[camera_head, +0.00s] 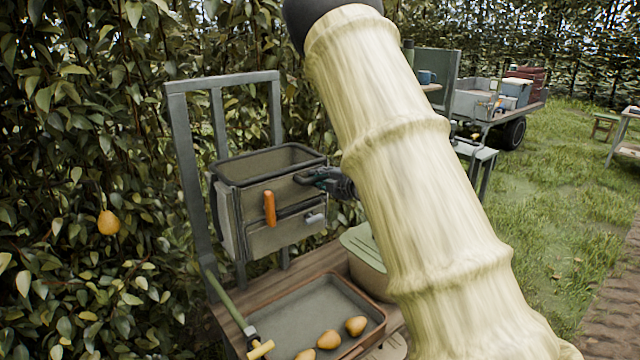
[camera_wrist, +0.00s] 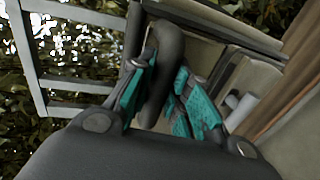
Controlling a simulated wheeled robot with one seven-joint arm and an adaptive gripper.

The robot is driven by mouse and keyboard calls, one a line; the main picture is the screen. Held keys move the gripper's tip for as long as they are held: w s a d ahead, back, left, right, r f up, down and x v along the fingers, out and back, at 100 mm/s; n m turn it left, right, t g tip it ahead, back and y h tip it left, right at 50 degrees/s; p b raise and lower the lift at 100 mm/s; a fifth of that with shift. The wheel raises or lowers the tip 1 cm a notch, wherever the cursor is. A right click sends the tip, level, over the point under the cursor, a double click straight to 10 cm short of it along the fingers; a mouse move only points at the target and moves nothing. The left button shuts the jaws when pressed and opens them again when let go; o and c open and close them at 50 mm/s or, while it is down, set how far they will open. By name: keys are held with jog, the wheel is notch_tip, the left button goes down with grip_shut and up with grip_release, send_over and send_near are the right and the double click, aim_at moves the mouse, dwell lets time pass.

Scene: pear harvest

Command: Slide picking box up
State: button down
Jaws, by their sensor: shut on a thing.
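The picking box (camera_head: 250,205) is a grey-green open-topped box with a dark rim. It hangs on an upright grey rail frame (camera_head: 184,130) above a wooden bench. An orange handle (camera_head: 270,208) and a small grey lever (camera_head: 314,218) are on its front. My gripper (camera_head: 322,178) is at the upper right of the box's front. In the wrist view, my gripper (camera_wrist: 160,95) has its teal-padded fingers shut around a dark rounded handle (camera_wrist: 167,65) on the box. My pale sleeved arm hides what lies behind it in the head view.
Below the box, a tray (camera_head: 370,302) with several pears stands on the bench (camera_head: 283,277). A green-lidded container (camera_head: 368,255) stands beside it, partly behind my arm. A pear (camera_head: 108,222) hangs in the hedge at left. A loaded cart (camera_head: 480,106) stands on the grass behind.

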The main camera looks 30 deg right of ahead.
jog(key=shift+w+d+r, duration=0.1)
jog(key=shift+r, duration=0.25)
jog(key=c, duration=1.3)
grip_release()
jog(key=shift+f, duration=0.1)
jog(key=v, duration=1.2)
